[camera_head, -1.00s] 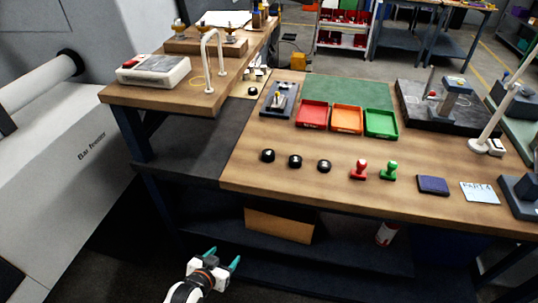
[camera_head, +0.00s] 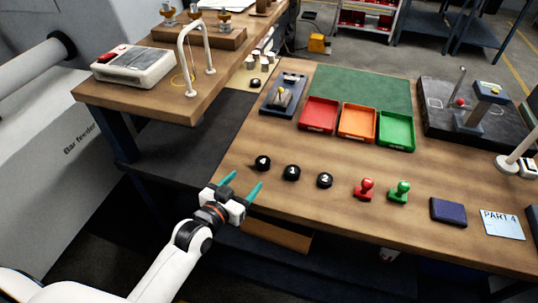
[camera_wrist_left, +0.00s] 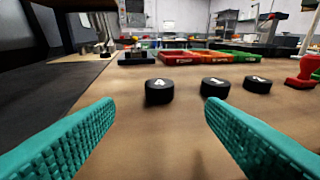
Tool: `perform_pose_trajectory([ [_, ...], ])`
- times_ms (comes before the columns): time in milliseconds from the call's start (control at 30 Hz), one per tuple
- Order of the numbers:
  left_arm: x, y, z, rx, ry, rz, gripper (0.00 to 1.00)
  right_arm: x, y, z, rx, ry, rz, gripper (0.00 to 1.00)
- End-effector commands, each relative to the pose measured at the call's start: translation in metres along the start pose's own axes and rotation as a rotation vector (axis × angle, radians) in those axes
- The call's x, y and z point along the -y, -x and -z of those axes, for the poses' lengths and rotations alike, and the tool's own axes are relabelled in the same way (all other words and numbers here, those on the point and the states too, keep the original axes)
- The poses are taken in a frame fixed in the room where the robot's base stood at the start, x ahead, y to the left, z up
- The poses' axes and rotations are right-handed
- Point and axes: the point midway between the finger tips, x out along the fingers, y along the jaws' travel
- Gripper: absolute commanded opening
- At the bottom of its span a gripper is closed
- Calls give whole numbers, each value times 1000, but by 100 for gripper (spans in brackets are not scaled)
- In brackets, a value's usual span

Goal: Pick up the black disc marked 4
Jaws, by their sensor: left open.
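The black disc marked 4 (camera_head: 262,163) lies on the wooden table near its left front edge, leftmost of a row of black discs. In the left wrist view the disc marked 4 (camera_wrist_left: 159,91) stands ahead, between the lines of the two fingers and apart from them. My left gripper (camera_head: 241,183) is open and empty at the table's front edge, short of the disc. Its teal ribbed fingers also show in the left wrist view (camera_wrist_left: 160,125). My right gripper is in no view.
Two more black discs, one in the middle (camera_head: 291,172) and one marked 2 (camera_head: 325,180), lie to the right. A red stamp (camera_head: 365,189) and a green stamp (camera_head: 399,192) follow. Red (camera_head: 319,129), orange (camera_head: 357,136) and green trays (camera_head: 396,147) stand behind, with bare wood between.

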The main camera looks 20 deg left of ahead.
Motion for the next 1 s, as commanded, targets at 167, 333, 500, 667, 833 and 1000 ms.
perform_pose_trajectory([
  [167,0,-31,-3,1,0,0,65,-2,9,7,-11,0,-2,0],
  [333,0,-56,-1,0,0,0,65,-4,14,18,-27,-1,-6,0],
  [500,0,-66,-1,-1,0,1,65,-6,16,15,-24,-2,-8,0],
  [667,-1,-84,-3,-1,1,0,65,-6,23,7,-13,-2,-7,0],
  [833,-1,-106,-1,0,0,1,65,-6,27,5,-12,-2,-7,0],
  [1000,-1,-115,1,-1,0,0,65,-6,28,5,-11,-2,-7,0],
])
